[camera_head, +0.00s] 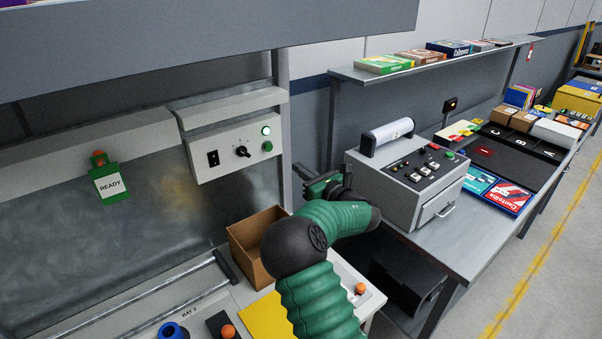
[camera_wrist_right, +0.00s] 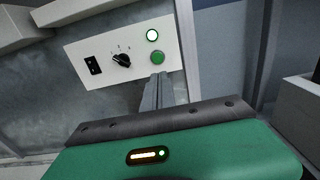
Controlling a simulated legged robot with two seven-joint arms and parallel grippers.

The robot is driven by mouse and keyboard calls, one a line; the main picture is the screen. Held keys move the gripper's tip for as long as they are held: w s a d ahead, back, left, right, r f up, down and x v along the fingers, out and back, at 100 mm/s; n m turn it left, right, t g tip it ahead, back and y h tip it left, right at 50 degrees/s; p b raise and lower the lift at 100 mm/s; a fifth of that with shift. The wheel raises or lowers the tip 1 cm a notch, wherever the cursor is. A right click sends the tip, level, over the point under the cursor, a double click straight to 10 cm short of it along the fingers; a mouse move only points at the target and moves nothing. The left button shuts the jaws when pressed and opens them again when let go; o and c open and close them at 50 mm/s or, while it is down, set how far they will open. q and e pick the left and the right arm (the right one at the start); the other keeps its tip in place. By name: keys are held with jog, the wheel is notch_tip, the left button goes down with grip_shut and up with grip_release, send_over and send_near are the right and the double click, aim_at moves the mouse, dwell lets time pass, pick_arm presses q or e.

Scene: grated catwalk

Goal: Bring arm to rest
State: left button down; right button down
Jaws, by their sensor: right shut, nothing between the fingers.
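My right arm, green with black joints, comes up from the bottom of the head view. Its right gripper (camera_head: 303,174) is shut and empty, raised to the right of and below the control panel (camera_head: 222,150). In the right wrist view the closed fingers (camera_wrist_right: 158,82) point at the panel, with their tips just below the green button (camera_wrist_right: 157,57). The head view shows the gripper apart from that button (camera_head: 267,146). A round lamp (camera_head: 266,130) above the button is lit. The panel also has a black rocker switch (camera_head: 213,158) and a black knob (camera_head: 242,151). My left gripper is not in view.
An open cardboard box (camera_head: 243,258) stands below the gripper. A grey machine (camera_head: 392,202) with buttons stands on the bench to the right. A shelf (camera_head: 346,73) with boxes runs above it. A green READY tag (camera_head: 110,185) hangs at left.

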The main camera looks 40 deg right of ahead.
jog(key=s+a+f+m+g+h, duration=0.2)
jog(key=a+f+m+g, duration=0.3)
jog(key=m, duration=0.7)
jog(key=s+a+f+m+g+h, duration=0.1)
jog(key=s+a+f+m+g, duration=0.1)
jog(key=a+f+m, duration=0.55)
jog(key=s+a+f+m+g+y, duration=0.2)
jog(key=s+a+f+m+g, duration=0.2)
jog(key=s+a+m, duration=0.3)
jog(key=s+a+f+m+g+y, duration=0.2)
jog(key=s+a+f+m+g, duration=0.2)
jog(key=s+a+m, duration=0.4)
jog(key=s+a, duration=0.4)
jog(key=a, duration=0.2)
jog(key=shift+s+a+y, duration=0.3)
jog(key=shift+f, duration=0.1)
